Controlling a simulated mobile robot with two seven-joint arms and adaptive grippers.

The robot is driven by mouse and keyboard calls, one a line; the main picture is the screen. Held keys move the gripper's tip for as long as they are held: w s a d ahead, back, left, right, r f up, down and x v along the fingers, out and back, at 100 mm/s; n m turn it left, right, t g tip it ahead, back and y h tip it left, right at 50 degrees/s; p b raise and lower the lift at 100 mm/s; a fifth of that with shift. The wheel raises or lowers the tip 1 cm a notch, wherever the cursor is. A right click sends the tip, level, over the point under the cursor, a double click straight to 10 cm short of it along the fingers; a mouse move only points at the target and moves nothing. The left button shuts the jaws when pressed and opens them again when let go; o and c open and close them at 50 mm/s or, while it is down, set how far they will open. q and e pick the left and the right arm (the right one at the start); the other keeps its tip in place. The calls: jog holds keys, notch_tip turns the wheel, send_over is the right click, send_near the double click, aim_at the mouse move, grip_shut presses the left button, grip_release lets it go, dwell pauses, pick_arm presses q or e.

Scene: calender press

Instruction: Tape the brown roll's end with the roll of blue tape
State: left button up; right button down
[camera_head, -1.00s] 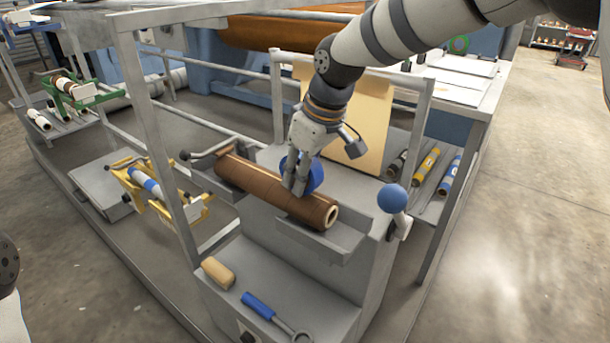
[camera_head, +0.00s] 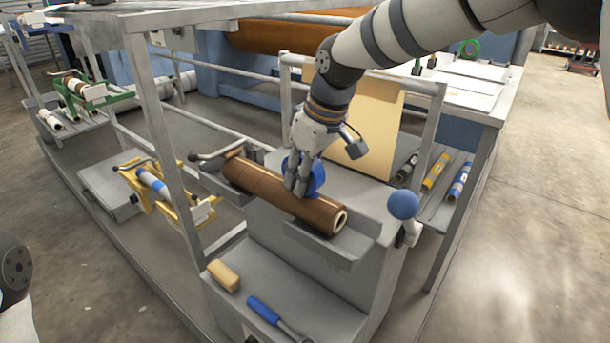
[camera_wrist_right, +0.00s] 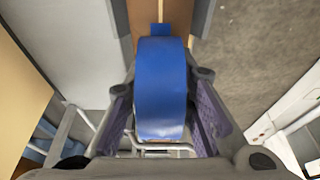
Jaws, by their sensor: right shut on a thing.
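The brown roll (camera_head: 262,186) lies slanted in a grey cradle on the press, its near end at the lower right. My right gripper (camera_head: 297,188) is shut on the roll of blue tape (camera_head: 318,177) over the middle of the brown roll. In the right wrist view the blue tape (camera_wrist_right: 160,88) sits upright between both fingers of the right gripper (camera_wrist_right: 160,100). A short blue strip (camera_wrist_right: 160,29) shows past the tape, over the brown roll (camera_wrist_right: 177,14). I cannot tell whether the strip sticks to it. My left gripper is out of view.
A blue ball-topped lever (camera_head: 403,205) stands right of the cradle. A tan block (camera_head: 223,275) and a blue-handled tool (camera_head: 264,311) lie on the lower shelf. A metal frame post (camera_head: 165,130) rises at the left. Behind the gripper is a tan sheet (camera_head: 365,130).

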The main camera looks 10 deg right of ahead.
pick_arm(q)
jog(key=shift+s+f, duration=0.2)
pick_arm(e)
jog(key=shift+w+a, duration=0.25)
jog(key=shift+w, duration=0.05)
jog(key=shift+w+f, duration=0.1)
pick_arm(q)
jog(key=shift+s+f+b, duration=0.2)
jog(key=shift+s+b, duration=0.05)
jog(key=shift+b, duration=0.05)
pick_arm(e)
jog(key=shift+w+a, duration=0.35)
jog(key=shift+w, duration=0.1)
jog(key=shift+w+a+f, duration=0.1)
jog(key=shift+w+a, duration=0.2)
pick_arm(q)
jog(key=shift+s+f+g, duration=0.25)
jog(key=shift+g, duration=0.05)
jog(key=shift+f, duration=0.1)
pick_arm(e)
jog(key=shift+w+a, duration=0.1)
jog(key=shift+w, duration=0.05)
